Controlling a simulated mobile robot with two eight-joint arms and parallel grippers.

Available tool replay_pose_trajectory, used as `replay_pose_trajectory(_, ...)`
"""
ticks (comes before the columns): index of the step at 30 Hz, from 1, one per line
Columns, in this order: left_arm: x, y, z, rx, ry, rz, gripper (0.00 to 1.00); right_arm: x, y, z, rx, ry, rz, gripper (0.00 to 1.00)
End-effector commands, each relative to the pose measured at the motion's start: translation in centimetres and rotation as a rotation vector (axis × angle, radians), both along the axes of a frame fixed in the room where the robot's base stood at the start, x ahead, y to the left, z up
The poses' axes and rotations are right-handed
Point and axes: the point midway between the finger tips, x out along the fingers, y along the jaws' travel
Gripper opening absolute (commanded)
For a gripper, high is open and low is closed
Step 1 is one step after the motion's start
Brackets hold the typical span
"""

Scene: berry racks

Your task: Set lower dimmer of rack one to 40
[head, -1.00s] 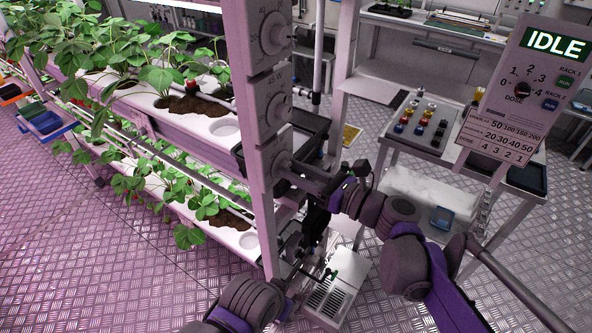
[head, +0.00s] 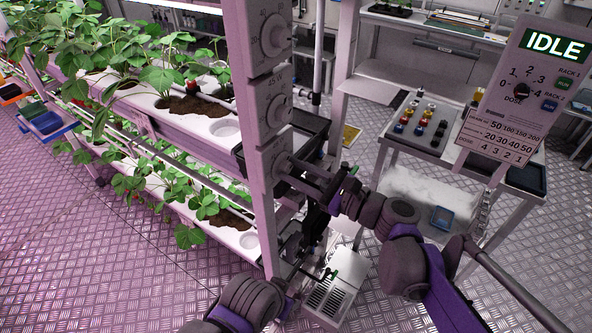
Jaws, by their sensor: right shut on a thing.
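Dials run down the white end post of the rack. The upper one (head: 275,35) and the middle one (head: 276,108) stand clear above the lowest dial (head: 281,163). My right gripper (head: 290,170) reaches in from the right and is shut on the lowest dial's knob. Its fingers and the angle hide most of that dial's scale, so I cannot read its setting.
Planted trays (head: 175,120) fill the rack left of the post. A control panel reading IDLE (head: 555,43) stands at the right. A table (head: 405,140) with coloured bottles is behind my right arm.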

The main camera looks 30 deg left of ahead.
Motion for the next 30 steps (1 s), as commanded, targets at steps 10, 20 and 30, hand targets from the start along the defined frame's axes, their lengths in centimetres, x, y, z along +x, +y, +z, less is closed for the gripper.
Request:
replay_pose_trajectory(10,0.1,0.0,0.5,0.000,-0.002,0.000,0.50,0.0,0.0,0.0,-0.026,-0.327,0.000,0.00)
replay_pose_trajectory(20,0.1,0.0,0.9,0.000,-0.003,0.000,0.50,0.0,0.0,0.0,-0.050,-0.639,0.000,0.00)
replay_pose_trajectory(30,0.2,0.0,1.5,0.000,-0.005,0.000,0.50,0.0,0.0,-0.1,-0.076,-0.961,0.000,0.00)
